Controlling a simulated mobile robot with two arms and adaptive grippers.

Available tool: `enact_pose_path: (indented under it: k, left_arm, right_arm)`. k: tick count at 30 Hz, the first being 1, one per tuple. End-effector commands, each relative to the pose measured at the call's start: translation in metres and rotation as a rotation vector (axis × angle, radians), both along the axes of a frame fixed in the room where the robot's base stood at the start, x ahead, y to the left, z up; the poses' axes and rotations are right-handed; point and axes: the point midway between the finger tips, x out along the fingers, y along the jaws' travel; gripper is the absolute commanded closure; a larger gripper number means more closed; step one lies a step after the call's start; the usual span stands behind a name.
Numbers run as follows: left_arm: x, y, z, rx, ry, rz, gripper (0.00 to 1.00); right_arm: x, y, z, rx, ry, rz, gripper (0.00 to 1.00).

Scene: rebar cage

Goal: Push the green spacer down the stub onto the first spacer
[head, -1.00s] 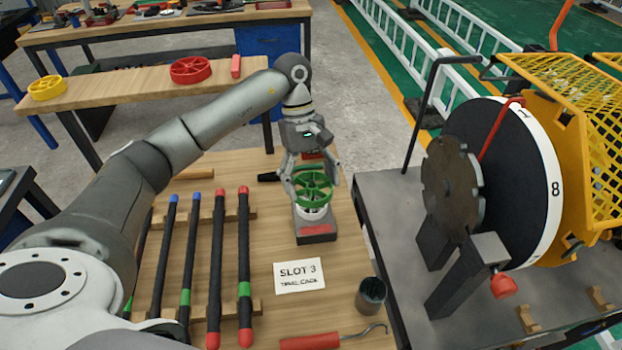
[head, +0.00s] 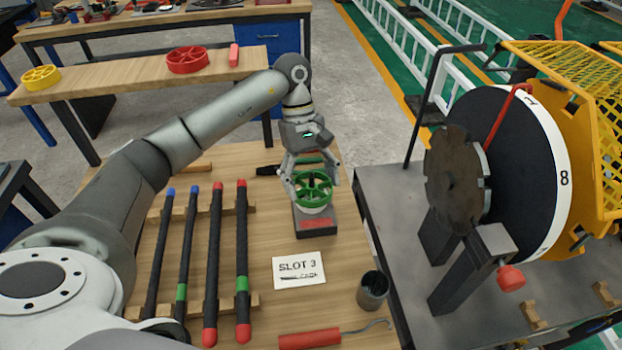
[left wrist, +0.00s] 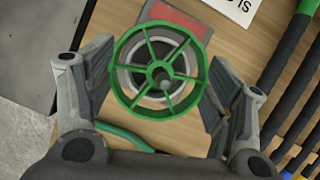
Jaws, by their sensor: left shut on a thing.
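The green spacer (head: 313,187) is a spoked wheel above the dark stand with a red top (head: 317,224). My left gripper (head: 311,184) comes down from above with its fingers on opposite sides of the rim, shut on it. In the left wrist view the green spacer (left wrist: 157,70) lies between the two fingers, with a pale ring (left wrist: 137,83) visible through its spokes. The grey stub end (left wrist: 166,86) shows near the hub. Only a sliver of the pale ring shows in the head view, so I cannot tell whether the spacer touches it. My right gripper is not in view.
Several dark bars (head: 211,265) lie on wooden rests to the left. A SLOT 3 card (head: 299,269), a dark cup (head: 372,290) and a red-handled hook (head: 312,339) lie in front. A large wheel fixture (head: 500,180) stands at the right. Yellow and red wheels sit behind.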

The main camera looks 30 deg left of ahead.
Motion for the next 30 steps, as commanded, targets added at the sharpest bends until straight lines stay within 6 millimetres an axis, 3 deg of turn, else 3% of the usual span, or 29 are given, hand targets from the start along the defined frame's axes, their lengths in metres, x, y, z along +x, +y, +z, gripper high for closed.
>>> enact_pose_path:
  k: [9, 10, 16, 30]
  left_arm:
    - [0.0001, 0.0001, -0.0092, 0.0, 0.0, 0.0, 0.43]
    - [0.0001, 0.0001, -0.0087, 0.0, 0.0, 0.0, 0.23]
    - [0.0, 0.0001, -0.0078, 0.0, 0.0, 0.0, 0.0]
    - [0.0025, 0.0029, 0.0003, 0.0, -0.001, 0.001, 0.0]
  right_arm:
    - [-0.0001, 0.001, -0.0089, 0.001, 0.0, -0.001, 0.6]
    - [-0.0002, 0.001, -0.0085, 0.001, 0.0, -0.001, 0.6]
    - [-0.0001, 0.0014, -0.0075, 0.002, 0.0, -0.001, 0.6]
    - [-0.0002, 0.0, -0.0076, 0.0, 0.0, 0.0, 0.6]
